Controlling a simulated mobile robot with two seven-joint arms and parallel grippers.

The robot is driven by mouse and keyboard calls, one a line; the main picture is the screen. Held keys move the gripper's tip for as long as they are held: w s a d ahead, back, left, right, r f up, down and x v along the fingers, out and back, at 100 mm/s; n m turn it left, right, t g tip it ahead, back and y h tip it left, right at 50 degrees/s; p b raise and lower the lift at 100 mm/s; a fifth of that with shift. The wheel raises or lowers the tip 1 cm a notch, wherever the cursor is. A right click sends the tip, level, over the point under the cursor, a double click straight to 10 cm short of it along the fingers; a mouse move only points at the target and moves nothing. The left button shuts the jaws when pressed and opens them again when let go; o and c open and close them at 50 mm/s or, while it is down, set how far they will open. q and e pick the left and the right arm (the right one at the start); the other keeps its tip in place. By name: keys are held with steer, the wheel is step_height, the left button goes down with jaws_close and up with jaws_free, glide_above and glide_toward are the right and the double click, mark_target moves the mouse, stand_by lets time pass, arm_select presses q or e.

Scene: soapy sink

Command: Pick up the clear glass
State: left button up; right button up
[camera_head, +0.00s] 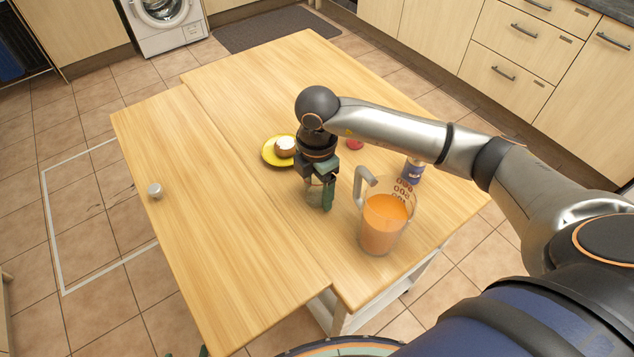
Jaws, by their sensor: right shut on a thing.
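My right gripper (321,188) reaches down over the wooden table (225,215) from the right. It is shut on the clear glass (313,194), which shows faintly between and below its dark fingers. The fingers hide part of the glass. I cannot tell whether the glass touches the table.
A measuring jug (383,224) of orange liquid stands just right of the gripper. A yellow plate (270,152) with a small round food item (285,146) lies behind it. A blue container (412,172) and a red item (354,144) stand nearby. A small whitish object (155,190) is far left.

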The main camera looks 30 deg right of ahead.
steer(key=shift+c, duration=0.8)
steer(key=shift+r, duration=0.15)
